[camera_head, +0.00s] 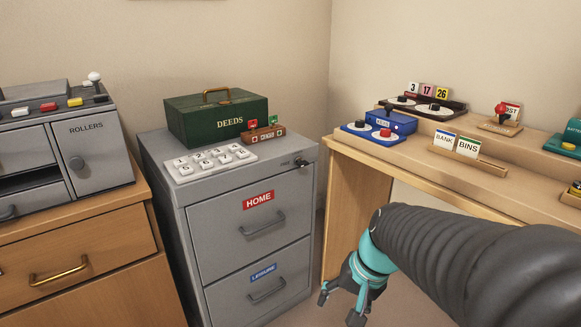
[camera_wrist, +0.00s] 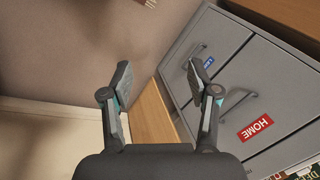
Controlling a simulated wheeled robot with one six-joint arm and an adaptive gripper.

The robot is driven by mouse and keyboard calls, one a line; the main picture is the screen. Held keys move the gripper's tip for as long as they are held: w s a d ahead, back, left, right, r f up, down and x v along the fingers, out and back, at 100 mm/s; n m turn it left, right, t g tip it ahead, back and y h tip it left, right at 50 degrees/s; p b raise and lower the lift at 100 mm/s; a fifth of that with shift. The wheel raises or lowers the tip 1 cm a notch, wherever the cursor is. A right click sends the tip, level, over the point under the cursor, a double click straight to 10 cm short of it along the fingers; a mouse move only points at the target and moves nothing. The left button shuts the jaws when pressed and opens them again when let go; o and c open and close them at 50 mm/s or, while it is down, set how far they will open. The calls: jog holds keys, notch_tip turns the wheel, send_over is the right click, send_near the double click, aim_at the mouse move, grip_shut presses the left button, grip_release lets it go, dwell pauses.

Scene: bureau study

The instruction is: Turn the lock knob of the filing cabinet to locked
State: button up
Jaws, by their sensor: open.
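The grey filing cabinet (camera_head: 184,222) stands in the middle of the head view, with a red HOME drawer above a blue LEISURE drawer. Its small dark lock knob (camera_head: 302,163) is at the upper right corner of the front; its setting is too small to tell. My gripper (camera_head: 340,304) is open and empty, low in front of the cabinet's right side and apart from it. In the wrist view my gripper (camera_wrist: 158,82) has its fingers spread, with the cabinet front (camera_wrist: 245,75) tilted at the right. I cannot make out the knob there.
A green DEEDS box (camera_head: 215,120), a white number-key panel (camera_head: 211,161) and a small brown block rack (camera_head: 263,135) sit on the cabinet. A wooden desk (camera_head: 345,155) stands close on the right. A wooden drawer unit (camera_head: 75,245) stands on the left.

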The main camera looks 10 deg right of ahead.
jog(key=w+a+f+m+t+y, duration=0.1)
jog(key=w+f+m+y, duration=0.1)
jog(key=w+m+y, duration=0.35)
jog(key=m+t+b, duration=0.1)
jog(key=m+t, duration=1.2)
jog(key=m, duration=0.7)
send_near(305, 164)
jog(key=x, duration=0.9)
jog(key=shift+w+a+p, duration=0.1)
jog(key=shift+w+p, duration=0.2)
jog(key=shift+w, duration=0.05)
grip_shut()
